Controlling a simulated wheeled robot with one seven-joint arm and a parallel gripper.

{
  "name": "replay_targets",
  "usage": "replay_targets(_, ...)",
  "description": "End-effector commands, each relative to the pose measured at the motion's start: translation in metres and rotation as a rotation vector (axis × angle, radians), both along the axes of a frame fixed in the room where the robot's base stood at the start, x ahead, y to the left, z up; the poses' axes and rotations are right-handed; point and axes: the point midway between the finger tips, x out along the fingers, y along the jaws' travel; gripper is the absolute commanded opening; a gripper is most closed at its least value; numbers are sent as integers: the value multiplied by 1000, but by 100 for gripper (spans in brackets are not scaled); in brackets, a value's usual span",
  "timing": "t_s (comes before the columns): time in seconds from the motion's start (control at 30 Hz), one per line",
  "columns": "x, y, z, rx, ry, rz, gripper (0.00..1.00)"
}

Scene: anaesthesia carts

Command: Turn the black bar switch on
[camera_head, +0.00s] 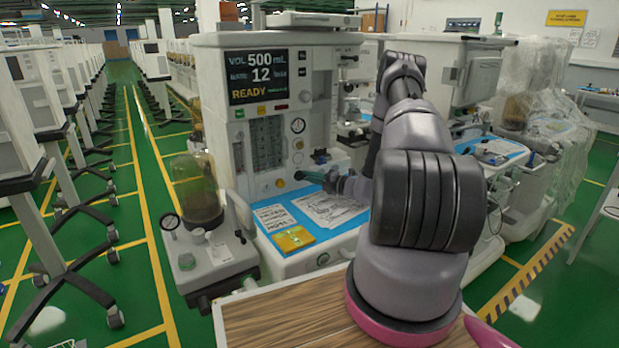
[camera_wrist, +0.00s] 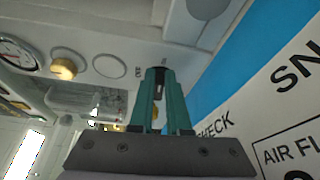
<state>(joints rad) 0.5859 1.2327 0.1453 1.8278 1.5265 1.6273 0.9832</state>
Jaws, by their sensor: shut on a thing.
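My gripper (camera_head: 306,177) reaches to the lower right of the white anaesthesia machine's front panel (camera_head: 243,180). In the wrist view its two teal fingers (camera_wrist: 159,80) are close together at the panel, with a dark piece between their tips. This dark piece is the black bar switch (camera_wrist: 160,74), mostly hidden by the fingers. Small lettering is printed on the panel beside the tips. How far the switch is turned cannot be made out. The machine's screen (camera_head: 260,76) is lit and reads VOL 500 mL, 12 and READY.
A yellow knob (camera_wrist: 63,68) and a round gauge (camera_wrist: 18,52) sit on the panel left of my fingers. Below lies a blue work surface (camera_head: 275,217) with printed sheets (camera_head: 325,208) and a yellow card (camera_head: 293,239). An amber canister (camera_head: 196,190) stands at the left.

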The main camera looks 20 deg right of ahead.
Motion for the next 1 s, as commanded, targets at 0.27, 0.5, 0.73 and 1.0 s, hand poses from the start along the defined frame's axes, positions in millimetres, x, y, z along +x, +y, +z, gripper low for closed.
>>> replay_targets(0.27, 2, 0, 1, 12, -2, -2, 0)
replay_targets(0.5, 2, 0, 1, 11, -3, -2, 30)
replay_targets(0.73, 1, 0, 0, 11, 0, -1, 45)
replay_targets(1.0, -10, -8, 0, 11, 2, -3, 45)
